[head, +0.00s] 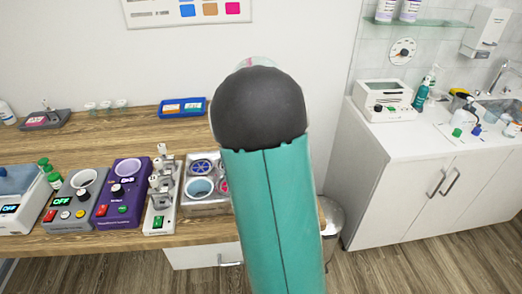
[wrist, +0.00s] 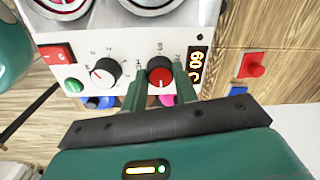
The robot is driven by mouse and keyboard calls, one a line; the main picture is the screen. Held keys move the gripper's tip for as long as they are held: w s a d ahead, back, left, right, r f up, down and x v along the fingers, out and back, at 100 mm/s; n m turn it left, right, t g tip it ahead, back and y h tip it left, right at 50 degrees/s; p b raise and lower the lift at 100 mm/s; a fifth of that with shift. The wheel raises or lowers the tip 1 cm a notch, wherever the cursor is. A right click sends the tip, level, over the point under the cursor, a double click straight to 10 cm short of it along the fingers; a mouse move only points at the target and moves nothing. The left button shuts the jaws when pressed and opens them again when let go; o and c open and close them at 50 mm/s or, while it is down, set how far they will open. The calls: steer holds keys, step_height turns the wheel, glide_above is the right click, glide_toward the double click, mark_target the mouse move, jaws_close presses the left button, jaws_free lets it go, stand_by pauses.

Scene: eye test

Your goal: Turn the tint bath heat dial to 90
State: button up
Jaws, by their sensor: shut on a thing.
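In the wrist view the white control panel (wrist: 125,52) fills the upper middle. Lettering beside the dial is partly covered by the fingers. An orange display (wrist: 197,65) right of it, turned sideways, seems to read 60. A second dial (wrist: 105,72), black and white with a red mark, is to the left. In the head view my arm hides the gripper.
In the wrist view a red switch (wrist: 57,53) and a green button (wrist: 75,85) are left of the dials. In the head view several devices line the wooden counter (head: 130,135), including a unit with round wells (head: 205,207). A white cabinet (head: 400,190) stands right.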

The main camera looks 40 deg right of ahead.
steer(key=o, duration=1)
steer(key=r, duration=1.4)
steer(key=shift+s, duration=0.2)
steer(key=shift+a, duration=0.1)
steer(key=s+a+r+n+t, duration=0.1)
steer(key=s+a+n, duration=0.2)
steer(key=a+n, duration=0.45)
steer(key=s+a+r+n+t, duration=0.15)
steer(key=s+a+n, duration=0.25)
steer(key=a, duration=0.7)
steer(key=s+a+f+n+t, duration=0.1)
steer(key=s+a+n, duration=0.2)
steer(key=a, duration=0.1)
steer(key=s+a+f+n, duration=0.2)
steer(key=s+a+n, duration=0.1)
steer(key=a+n, duration=0.1)
steer(key=s+a+f+n+t, duration=0.1)
steer(key=s+a+n, duration=0.2)
steer(key=a+n, duration=0.1)
steer(key=shift+s+f+t, duration=0.25)
steer(key=shift+f+t, duration=0.1)
